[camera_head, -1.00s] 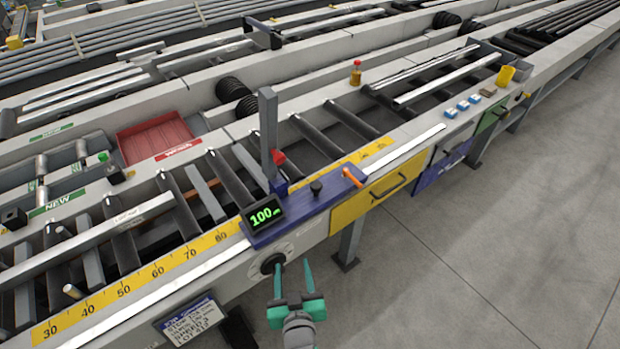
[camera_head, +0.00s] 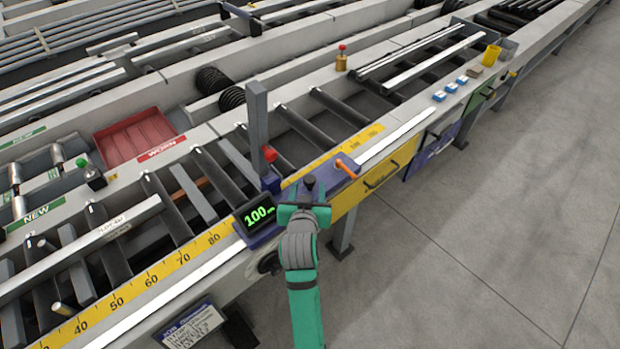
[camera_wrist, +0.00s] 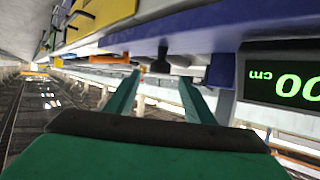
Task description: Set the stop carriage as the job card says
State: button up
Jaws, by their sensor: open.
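The stop carriage (camera_head: 325,187) is a blue block on the yellow scale (camera_head: 165,268), with a grey upright post (camera_head: 257,125). Its display (camera_head: 257,213) reads 100 cm; part of it shows upside down in the wrist view (camera_wrist: 295,85). On the carriage are a black knob (camera_head: 309,182), an orange lever (camera_head: 347,168) and a red knob (camera_head: 270,154). A round black wheel (camera_head: 267,263) on the front is partly hidden. The job card (camera_head: 195,325) hangs below the rail, its text too small to read surely. My gripper (camera_wrist: 160,85) is open and empty, at the carriage's front by the black knob.
Yellow (camera_head: 386,178) and blue front panels are right of the carriage. The floor in front is clear.

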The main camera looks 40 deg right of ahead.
aim_at(309, 180)
jog(key=x, duration=0.6)
jog(key=shift+w, duration=0.1)
jog(key=shift+d, duration=0.1)
grip_shut()
